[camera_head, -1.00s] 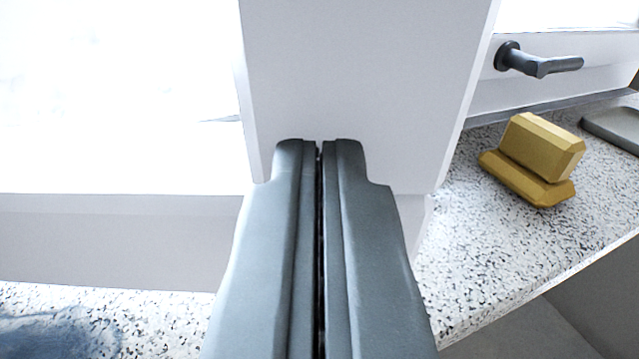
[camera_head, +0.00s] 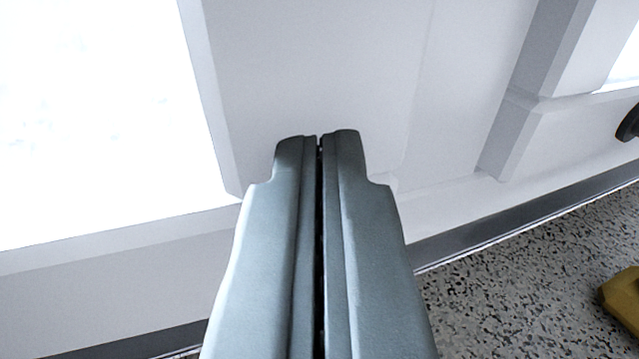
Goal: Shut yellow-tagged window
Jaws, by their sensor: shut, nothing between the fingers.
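A white window sash (camera_head: 310,75) fills the upper left and middle of the view, with a bright glass pane (camera_head: 95,110) on its left. My gripper (camera_head: 319,142) is shut and empty, its fingertips in front of the lower part of the sash's upright. They look at or very near its surface; I cannot tell whether they touch. The sash stands close to the white fixed frame (camera_head: 470,110) on its right, and I cannot tell whether any gap is left. No yellow tag shows on the sash part in view.
A speckled stone sill (camera_head: 520,275) runs below the window, with a dark grey strip (camera_head: 480,232) along the frame. A yellow block-like object (camera_head: 622,300) sits at the right edge. A dark handle (camera_head: 629,124) on another window part is cut off at the right.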

